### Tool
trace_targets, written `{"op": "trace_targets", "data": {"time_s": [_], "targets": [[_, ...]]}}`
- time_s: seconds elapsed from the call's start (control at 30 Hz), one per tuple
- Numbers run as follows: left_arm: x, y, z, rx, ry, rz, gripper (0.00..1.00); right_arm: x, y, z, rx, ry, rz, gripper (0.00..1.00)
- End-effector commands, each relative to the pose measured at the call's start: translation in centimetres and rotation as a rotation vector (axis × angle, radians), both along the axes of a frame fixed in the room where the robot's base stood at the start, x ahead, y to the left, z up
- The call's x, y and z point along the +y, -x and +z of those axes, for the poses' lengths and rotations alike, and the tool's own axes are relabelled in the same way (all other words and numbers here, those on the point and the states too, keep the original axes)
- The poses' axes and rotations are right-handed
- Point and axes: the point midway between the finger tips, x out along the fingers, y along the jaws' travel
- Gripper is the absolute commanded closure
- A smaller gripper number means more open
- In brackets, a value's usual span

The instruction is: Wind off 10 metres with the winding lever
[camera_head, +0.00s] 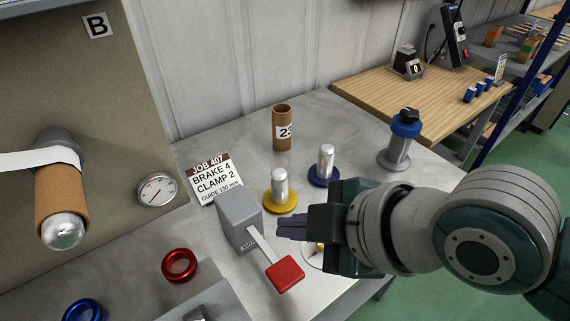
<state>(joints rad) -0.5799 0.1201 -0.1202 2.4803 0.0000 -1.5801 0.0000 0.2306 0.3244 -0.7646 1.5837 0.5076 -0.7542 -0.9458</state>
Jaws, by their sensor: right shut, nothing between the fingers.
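A grey box (237,218) on the grey table carries a metal lever arm with a flat red grip (285,274), angled down toward the front right. It looks like the winding lever. My right gripper (280,227) comes in from the right, its dark fingers shut and empty. In the picture the fingertips lie just right of the lever arm and above the red grip; I cannot tell whether they touch. A cardboard core (60,205) on a spindle at the left has a white strip running off to the left. My left gripper is not in view.
A job card (214,178) reads "JOB 407, BRAKE 4, CLAMP 2". A round gauge (156,189), yellow-based post (281,203), blue-based post (323,176), cardboard tube (282,128) and red ring (179,265) stand around. A white dial is partly hidden behind my gripper.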

Motion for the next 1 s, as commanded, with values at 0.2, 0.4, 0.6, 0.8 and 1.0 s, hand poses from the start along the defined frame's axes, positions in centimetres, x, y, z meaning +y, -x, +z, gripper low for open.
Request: {"op": "trace_targets", "data": {"time_s": [0.2,0.4,0.6,0.8,1.0], "targets": [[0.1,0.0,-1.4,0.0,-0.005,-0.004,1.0,0.0,0.0,-1.4,0.001,0.0,-0.001,1.0],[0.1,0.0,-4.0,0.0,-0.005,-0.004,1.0,0.0,0.1,-4.0,0.002,-0.001,-0.001,1.0],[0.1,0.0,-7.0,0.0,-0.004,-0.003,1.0,0.0,0.2,-6.9,0.001,-0.001,-0.001,1.0],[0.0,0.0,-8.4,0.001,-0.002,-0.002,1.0,-0.1,0.1,-8.7,0.001,0.001,-0.001,1.0],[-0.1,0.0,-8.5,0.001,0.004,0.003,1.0,-0.1,0.1,-8.8,0.001,0.0,0.0,1.0]]}}
